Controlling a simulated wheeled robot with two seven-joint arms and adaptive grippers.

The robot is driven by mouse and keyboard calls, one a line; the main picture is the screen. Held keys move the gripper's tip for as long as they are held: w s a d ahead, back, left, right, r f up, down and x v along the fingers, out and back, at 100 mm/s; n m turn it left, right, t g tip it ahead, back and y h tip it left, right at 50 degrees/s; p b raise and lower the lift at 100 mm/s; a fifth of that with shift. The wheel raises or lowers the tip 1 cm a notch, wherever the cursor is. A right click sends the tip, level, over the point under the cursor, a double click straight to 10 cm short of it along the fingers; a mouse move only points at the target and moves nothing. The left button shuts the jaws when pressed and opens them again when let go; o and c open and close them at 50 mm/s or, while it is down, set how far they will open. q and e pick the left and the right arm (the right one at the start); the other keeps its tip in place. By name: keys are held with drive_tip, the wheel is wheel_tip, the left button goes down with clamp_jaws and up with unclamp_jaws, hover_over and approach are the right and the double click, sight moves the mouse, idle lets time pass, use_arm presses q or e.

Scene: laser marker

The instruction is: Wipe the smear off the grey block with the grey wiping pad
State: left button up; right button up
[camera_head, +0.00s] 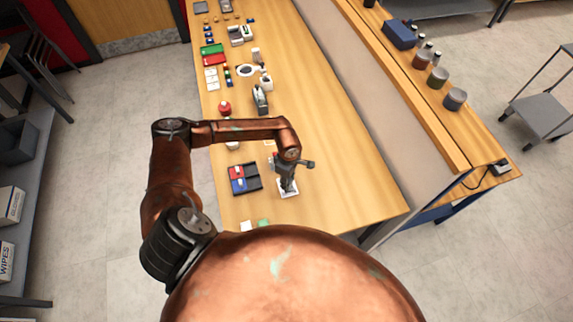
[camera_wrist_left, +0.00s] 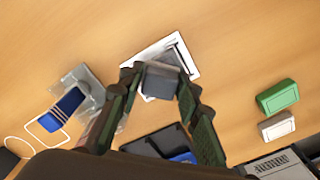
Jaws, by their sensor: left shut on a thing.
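My left gripper (camera_head: 288,187) is low over the table, at a white-edged flat piece. In the left wrist view its fingers (camera_wrist_left: 160,88) close on the sides of a small grey block-shaped piece (camera_wrist_left: 160,80), which looks like the wiping pad. The pad is in front of the white-edged square (camera_wrist_left: 140,58), which has a dark outline and a grey inside and may hold the grey block. The pad and fingers hide much of it. I cannot make out a smear, or tell whether the pad touches the surface. My right gripper is not in view.
A black tray (camera_head: 254,185) with red and blue parts lies left of the gripper. A green block (camera_wrist_left: 278,96) and a white block (camera_wrist_left: 277,125) lie nearby. A blue striped piece (camera_wrist_left: 68,108) sits on a grey holder. The table right of the gripper is clear.

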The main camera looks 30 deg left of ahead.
use_arm(q)
drive_tip(key=shift+w+a+f, duration=0.1)
drive_tip(key=shift+w+a, duration=0.05)
drive_tip(key=shift+a, duration=0.25)
drive_tip(key=shift+w+a, duration=0.15)
drive_tip(key=shift+a, duration=0.1)
drive_tip(key=r, duration=0.1)
drive_tip(key=r+p, duration=0.1)
drive_tip(key=r, duration=0.3)
drive_tip(key=shift+w+a+p, duration=0.2)
drive_tip(key=shift+a+p, duration=0.05)
drive_tip(key=shift+p, duration=0.05)
drive_tip(key=shift+w+r+p, duration=0.15)
drive_tip(key=shift+r+p, duration=0.2)
drive_tip(key=shift+r, duration=0.4)
drive_tip(key=shift+r+p, duration=0.35)
drive_tip(key=shift+r, duration=0.55)
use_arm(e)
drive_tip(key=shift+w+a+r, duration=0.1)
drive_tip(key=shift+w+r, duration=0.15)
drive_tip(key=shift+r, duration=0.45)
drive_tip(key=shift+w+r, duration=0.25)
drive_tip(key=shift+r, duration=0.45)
